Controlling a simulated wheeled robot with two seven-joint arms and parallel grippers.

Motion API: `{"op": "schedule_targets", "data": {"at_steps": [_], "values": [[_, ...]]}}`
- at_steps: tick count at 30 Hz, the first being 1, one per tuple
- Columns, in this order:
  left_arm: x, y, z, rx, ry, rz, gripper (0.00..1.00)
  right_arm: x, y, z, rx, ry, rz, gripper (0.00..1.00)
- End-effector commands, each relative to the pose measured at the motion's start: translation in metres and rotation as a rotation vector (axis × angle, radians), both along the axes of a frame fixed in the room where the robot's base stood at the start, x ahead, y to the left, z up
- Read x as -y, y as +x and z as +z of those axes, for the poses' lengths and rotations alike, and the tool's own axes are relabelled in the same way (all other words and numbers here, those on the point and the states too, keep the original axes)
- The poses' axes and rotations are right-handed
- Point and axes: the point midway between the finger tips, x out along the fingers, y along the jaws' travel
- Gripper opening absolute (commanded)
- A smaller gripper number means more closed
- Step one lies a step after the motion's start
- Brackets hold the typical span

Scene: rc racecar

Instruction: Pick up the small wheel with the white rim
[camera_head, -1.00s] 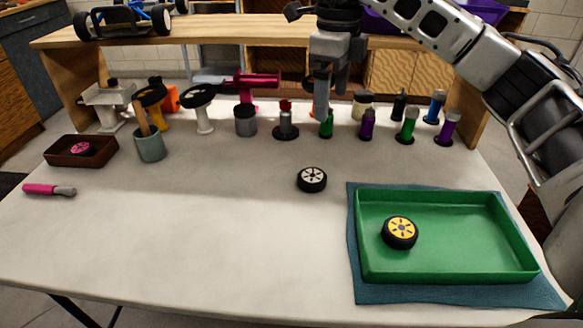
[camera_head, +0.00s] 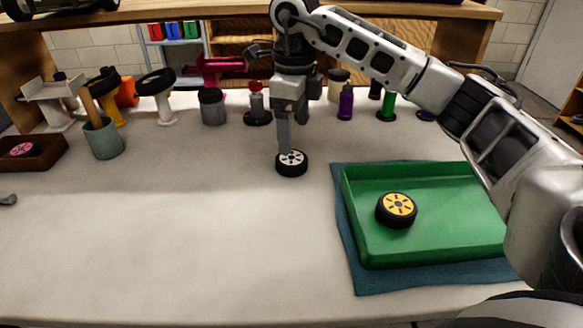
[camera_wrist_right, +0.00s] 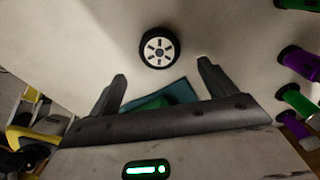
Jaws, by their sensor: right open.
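The small wheel with the white rim (camera_head: 291,163) lies flat on the pale table, left of the green tray. It also shows in the right wrist view (camera_wrist_right: 159,48), beyond the fingertips and roughly centred between them. My right gripper (camera_head: 284,146) points down just above and behind the wheel in the head view. In the right wrist view the right gripper (camera_wrist_right: 162,82) has its two fingers spread wide with nothing between them. My left gripper is not in view.
A green tray (camera_head: 350,205) holding a yellow-rimmed wheel (camera_head: 397,209) sits on a blue mat (camera_head: 345,257). Bottles, a grey cup (camera_head: 103,138) and stands line the back. A brown box (camera_head: 50,150) with a pink-rimmed wheel is at left.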

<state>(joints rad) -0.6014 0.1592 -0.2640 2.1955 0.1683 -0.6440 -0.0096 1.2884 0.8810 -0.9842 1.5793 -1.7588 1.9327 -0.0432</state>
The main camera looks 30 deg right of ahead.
Motion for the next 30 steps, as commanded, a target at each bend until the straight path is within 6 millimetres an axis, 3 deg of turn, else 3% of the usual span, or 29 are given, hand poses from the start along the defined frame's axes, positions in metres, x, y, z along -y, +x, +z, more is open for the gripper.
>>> {"op": "schedule_targets", "data": {"at_steps": [8, 18, 25, 26, 30], "values": [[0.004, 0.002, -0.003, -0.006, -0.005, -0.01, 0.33, -0.001, 0.0, -0.019, -0.001, 0.0, 0.001, 0.83], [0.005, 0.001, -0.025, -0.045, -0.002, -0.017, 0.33, -0.002, 0.003, -0.064, -0.002, 0.0, 0.0, 0.83], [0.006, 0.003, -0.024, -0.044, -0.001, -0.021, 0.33, -0.002, 0.003, -0.066, 0.0, 0.0, 0.001, 0.83], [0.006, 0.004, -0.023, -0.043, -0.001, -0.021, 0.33, -0.002, 0.003, -0.066, 0.0, 0.0, 0.001, 0.81], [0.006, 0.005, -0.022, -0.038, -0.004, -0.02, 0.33, -0.002, 0.003, -0.066, 0.0, 0.0, 0.001, 0.42]]}}
